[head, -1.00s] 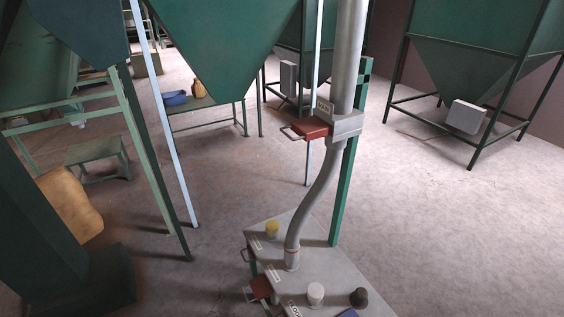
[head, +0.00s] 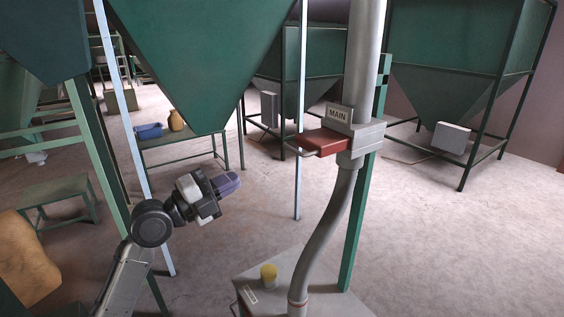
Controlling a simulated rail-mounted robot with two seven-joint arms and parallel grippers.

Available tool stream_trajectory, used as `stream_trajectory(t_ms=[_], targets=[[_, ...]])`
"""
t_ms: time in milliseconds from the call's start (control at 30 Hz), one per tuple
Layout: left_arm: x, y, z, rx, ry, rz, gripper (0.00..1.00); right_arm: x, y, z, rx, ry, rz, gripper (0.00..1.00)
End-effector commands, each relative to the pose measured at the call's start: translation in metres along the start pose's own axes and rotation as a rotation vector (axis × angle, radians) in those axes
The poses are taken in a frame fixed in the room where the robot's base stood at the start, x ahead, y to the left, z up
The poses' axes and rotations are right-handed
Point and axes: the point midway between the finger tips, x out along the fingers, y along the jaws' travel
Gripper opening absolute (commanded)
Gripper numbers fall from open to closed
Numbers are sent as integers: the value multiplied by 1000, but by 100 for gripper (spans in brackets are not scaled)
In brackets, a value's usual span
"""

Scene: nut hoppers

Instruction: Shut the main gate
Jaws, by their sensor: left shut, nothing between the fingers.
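The main gate is a red slide plate (head: 322,142) with a grey wire handle (head: 291,148) on its left end. It sticks out to the left of the grey gate housing (head: 363,140) on the vertical pipe. A label reading MAIN (head: 339,114) sits just above it. My left gripper (head: 230,183) is shut and empty, with purple fingers pointing right. In the picture it is left of and below the handle, apart from it. My right gripper is not in view.
A pale blue post (head: 300,190) stands near the handle. Green hoppers (head: 200,55) hang behind. A low bench (head: 185,149) holds a blue bin (head: 149,131).

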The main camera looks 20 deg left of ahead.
Motion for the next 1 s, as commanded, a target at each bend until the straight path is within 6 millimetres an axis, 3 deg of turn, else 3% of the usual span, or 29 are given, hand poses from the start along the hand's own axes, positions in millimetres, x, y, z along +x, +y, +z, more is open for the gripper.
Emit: stream_trajectory(t_ms=[600, 1000], targets=[[105, -6, -1, -1, 2, -2, 0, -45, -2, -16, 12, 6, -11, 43], [134, -2, 0, 2, 1, -3, 0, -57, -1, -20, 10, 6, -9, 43]])
